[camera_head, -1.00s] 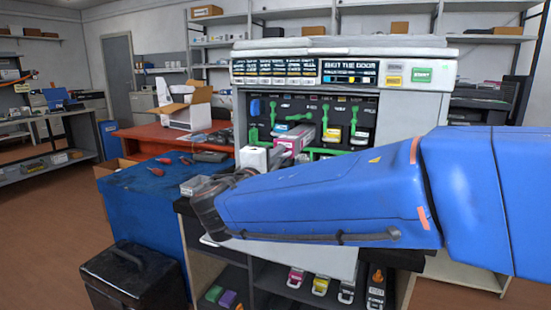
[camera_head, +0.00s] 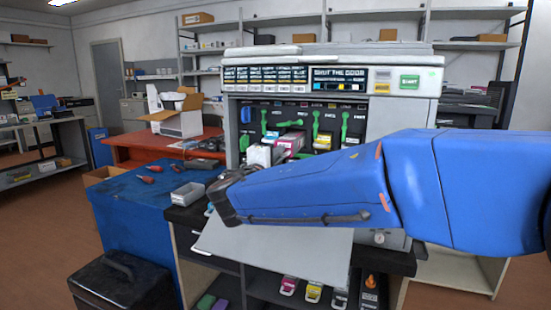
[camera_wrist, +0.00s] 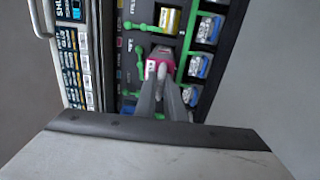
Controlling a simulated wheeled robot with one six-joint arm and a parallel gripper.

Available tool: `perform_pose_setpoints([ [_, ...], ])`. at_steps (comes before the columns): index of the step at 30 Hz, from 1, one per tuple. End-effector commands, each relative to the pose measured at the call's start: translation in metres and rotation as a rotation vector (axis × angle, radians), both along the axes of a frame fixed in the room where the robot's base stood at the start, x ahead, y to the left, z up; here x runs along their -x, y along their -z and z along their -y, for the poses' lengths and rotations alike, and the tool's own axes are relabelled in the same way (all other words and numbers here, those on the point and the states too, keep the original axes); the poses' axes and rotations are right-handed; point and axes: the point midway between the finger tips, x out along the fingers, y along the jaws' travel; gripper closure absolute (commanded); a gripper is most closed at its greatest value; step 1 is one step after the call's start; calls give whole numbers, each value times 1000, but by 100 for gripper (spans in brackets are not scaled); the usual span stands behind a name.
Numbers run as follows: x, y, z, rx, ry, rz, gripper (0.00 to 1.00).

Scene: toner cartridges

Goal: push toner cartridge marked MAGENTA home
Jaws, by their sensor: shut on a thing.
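The magenta toner cartridge (camera_head: 291,141) is in a slot on the left part of the open printer front (camera_head: 390,120), with part of it sticking out. In the wrist view its magenta end face (camera_wrist: 158,54) sits in the slot row, just below a yellow cartridge (camera_wrist: 169,21). My gripper (camera_wrist: 161,72) is shut on the near end of the magenta cartridge, its two grey fingers converging there. How far in the cartridge sits cannot be told exactly. My blue arm hides the lower printer front in the head view.
Green levers (camera_head: 316,124) stand beside the slots. Blue-and-white units (camera_wrist: 200,66) line another row in the wrist view. A lowered grey door (camera_head: 275,250) lies below my arm.

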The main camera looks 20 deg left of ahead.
Motion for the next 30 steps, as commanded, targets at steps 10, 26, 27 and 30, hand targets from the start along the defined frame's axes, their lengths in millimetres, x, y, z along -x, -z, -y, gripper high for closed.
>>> perform_pose_setpoints([
  [10, -27, -1, 3, 0, 2, 1, 100],
  [26, -66, 0, 6, 0, 2, 1, 100],
  [27, -69, 0, 6, 1, 2, 1, 100],
  [30, -76, 0, 6, 1, 1, 1, 100],
])
